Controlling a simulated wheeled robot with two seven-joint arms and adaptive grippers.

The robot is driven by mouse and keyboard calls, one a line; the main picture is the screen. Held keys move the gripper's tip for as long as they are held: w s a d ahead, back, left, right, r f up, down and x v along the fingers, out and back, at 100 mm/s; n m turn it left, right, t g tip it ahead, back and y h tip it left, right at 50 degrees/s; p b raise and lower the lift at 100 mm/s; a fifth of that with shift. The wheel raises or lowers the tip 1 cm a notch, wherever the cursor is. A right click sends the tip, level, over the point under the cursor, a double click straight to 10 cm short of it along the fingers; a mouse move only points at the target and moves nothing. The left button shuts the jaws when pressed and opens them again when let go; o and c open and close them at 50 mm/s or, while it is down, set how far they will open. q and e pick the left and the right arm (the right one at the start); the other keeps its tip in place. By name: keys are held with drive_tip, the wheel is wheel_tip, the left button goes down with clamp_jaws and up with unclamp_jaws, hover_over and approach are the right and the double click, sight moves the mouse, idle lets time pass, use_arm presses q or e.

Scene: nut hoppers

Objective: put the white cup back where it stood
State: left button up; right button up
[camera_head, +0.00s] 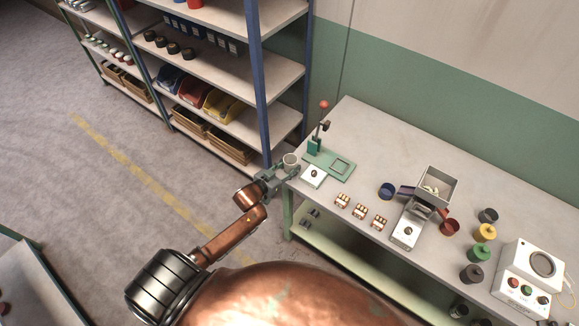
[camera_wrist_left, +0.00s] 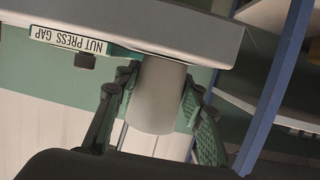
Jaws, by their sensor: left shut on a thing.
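The white cup (camera_head: 291,159) is at the left end of the workbench (camera_head: 352,115), beside the green nut press (camera_head: 314,145). My left gripper (camera_head: 287,168) reaches in from the left and is shut on the cup. In the left wrist view, which is upside down, the cup (camera_wrist_left: 158,95) sits between the two green fingers (camera_wrist_left: 160,112). The cup looks upright, and its lower end meets or is hidden by a grey slab edge (camera_wrist_left: 190,28). I cannot tell whether it touches the bench. My right gripper is not in view.
Several small copper-coloured parts (camera_head: 342,200), a blue cup (camera_head: 387,190) and a hopper (camera_head: 436,185) stand farther right. A blue-posted shelf (camera_head: 258,80) rises behind. The bench's back left is clear.

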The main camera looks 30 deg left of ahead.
use_arm(q)
drive_tip(key=shift+f, duration=0.1)
drive_tip(key=o, duration=1.2)
drive_tip(key=shift+c, duration=0.2)
drive_tip(key=v, duration=1.2)
drive_tip(key=shift+p, duration=0.45)
